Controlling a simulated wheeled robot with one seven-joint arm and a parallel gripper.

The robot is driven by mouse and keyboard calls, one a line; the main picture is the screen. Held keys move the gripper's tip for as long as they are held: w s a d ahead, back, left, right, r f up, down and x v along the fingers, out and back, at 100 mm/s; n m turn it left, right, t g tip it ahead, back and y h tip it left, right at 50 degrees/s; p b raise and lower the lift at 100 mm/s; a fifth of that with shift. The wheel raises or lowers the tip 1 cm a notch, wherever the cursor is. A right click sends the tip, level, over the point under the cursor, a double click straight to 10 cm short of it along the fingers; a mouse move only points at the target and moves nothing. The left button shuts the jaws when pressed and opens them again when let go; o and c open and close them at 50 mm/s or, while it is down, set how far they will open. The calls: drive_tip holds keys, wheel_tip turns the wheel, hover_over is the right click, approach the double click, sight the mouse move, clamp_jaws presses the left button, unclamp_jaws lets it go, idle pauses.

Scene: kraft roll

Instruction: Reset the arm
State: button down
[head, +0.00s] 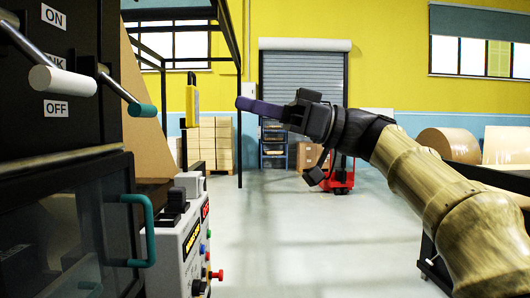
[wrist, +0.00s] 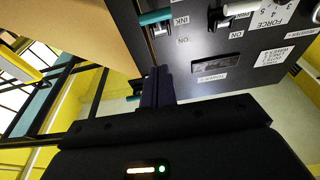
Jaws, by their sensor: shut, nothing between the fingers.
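My gripper (head: 243,104) is in the middle of the head view, at the end of my arm, which reaches in from the right. Its purple fingers point left and are shut with nothing between them. The fingers also show in the wrist view (wrist: 157,75), together as one narrow block below the panel of a dark machine. In the head view the gripper is in open air, to the right of the dark machine (head: 85,125) and apart from it.
The machine has a white-ended lever (head: 62,81) and a teal-ended lever (head: 142,109) by ON and OFF labels, plus a teal handle (head: 148,230). A control box (head: 190,240) with coloured buttons stands at lower left. Paper rolls (head: 448,145) lie at right. The middle floor is clear.

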drive_tip(key=w+f+m+t+h+p, duration=0.1)
drive_tip(key=w+f+m+t+h, duration=0.4)
drive_tip(key=f, duration=0.7)
drive_tip(key=w+f+m+t+h, duration=0.15)
drive_tip(key=w+f+m, duration=0.25)
drive_tip(key=f+m, duration=0.5)
drive_tip(key=s+d+f+m+h, duration=0.1)
drive_tip(key=d+f+h, duration=0.2)
drive_tip(key=f, duration=0.4)
drive_tip(key=s+d+f+m+h+p, duration=0.1)
drive_tip(key=d+f+h, duration=0.1)
drive_tip(key=f, duration=0.4)
drive_tip(key=s+d+f+m+h, duration=0.1)
drive_tip(key=d+f+h, duration=0.2)
drive_tip(key=f, duration=0.4)
drive_tip(key=s+d+f+m+g+h+p, duration=0.2)
drive_tip(key=s+d+f+h, duration=0.4)
drive_tip(key=s+d+f, duration=0.8)
drive_tip(key=w+a+p+v, duration=0.1)
drive_tip(key=w+p+v, duration=0.2)
drive_tip(key=p+v, duration=1.4)
drive_tip(key=w+a+r+p+v, duration=0.1)
drive_tip(key=w+p+v, duration=0.2)
drive_tip(key=p+v, duration=1.5)
drive_tip(key=p, duration=0.2)
drive_tip(key=shift+r+p, duration=0.4)
